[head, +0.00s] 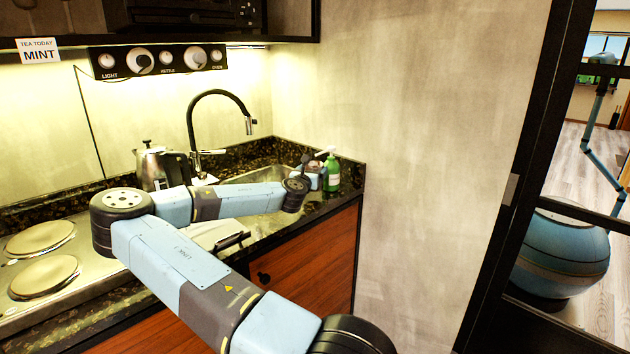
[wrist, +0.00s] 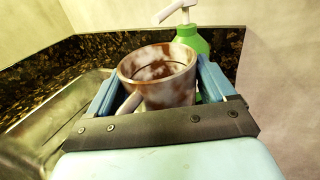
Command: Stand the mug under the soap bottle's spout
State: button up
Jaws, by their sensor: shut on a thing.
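In the wrist view a mug (wrist: 163,82), white with brown mottling, stands between the two fingers of my gripper (wrist: 158,88), which is shut on it. The mug's handle points toward the lower left. The green soap bottle (wrist: 190,40) is just behind the mug, with its white pump spout (wrist: 174,10) reaching left above and beyond the mug's rim. In the head view the soap bottle (head: 332,173) stands at the right end of the counter. My gripper (head: 312,177) is just left of it there, and the mug is largely hidden by my arm.
The sink (head: 258,174) lies left of my gripper, with a black tap (head: 222,95) over it. A steel kettle (head: 158,168) stands left of the tap. A dark stone upstand and the wall close off the counter's back and right. Hot plates (head: 42,275) are at far left.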

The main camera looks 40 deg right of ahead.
jog(key=shift+w+d, duration=0.15)
jog(key=shift+f, duration=1.8)
jog(key=o, duration=1.1)
jog(key=v, duration=1.2)
